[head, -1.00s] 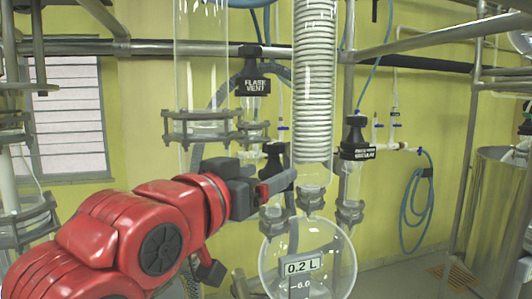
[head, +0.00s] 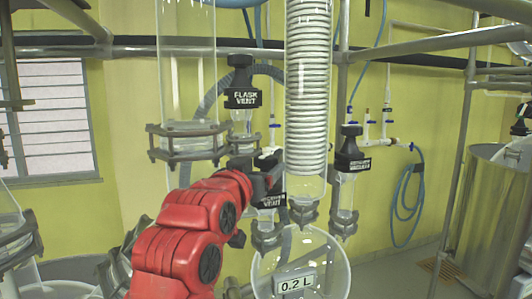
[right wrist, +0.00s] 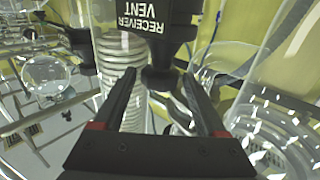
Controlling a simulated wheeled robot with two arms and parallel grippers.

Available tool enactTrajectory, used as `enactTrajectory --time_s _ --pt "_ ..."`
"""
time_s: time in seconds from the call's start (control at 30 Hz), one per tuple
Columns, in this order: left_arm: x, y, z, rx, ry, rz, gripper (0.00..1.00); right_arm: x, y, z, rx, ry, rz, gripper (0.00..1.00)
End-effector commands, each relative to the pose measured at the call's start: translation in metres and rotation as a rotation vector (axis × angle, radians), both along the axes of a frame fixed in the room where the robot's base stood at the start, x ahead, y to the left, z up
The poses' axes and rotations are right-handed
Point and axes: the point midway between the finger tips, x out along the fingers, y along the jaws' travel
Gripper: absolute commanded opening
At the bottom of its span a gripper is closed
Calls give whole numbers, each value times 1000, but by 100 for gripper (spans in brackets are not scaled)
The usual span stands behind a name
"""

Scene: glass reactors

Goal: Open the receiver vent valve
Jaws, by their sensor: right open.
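The receiver vent valve (head: 272,201) is a black body with a white label, partly hidden behind my right gripper (head: 266,176) in the head view. In the right wrist view the valve (right wrist: 150,20) is upside down at the top centre, with its label readable. Its narrower black end (right wrist: 160,80) appears between the tips of my right gripper (right wrist: 163,82). The gripper is open, one finger on each side; I cannot tell whether they touch the valve. My left gripper is out of view.
The flask vent valve (head: 243,97) hangs above left and a vacuum valve (head: 351,160) stands to the right. A glass coil condenser (head: 308,90) rises close to the gripper, above a round receiver flask (head: 325,262). A steel vessel (head: 495,205) stands at far right.

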Motion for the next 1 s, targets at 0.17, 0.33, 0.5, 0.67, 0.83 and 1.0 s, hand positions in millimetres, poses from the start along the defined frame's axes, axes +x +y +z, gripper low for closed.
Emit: enactTrajectory --time_s 0.17,0.33,0.5,0.67,0.83,1.0 --pt "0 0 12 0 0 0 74 22 -8 2 -2 -2 0 74" --pt "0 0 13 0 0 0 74 30 -10 0 -2 -2 1 74" --pt "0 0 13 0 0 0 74 30 -10 0 -2 -2 1 74" --pt "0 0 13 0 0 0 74 30 -10 0 -1 -1 1 56" --pt "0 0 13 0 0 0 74 30 -10 -1 -1 -1 1 26" --pt "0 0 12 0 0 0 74 30 -10 -1 -1 -1 1 6"
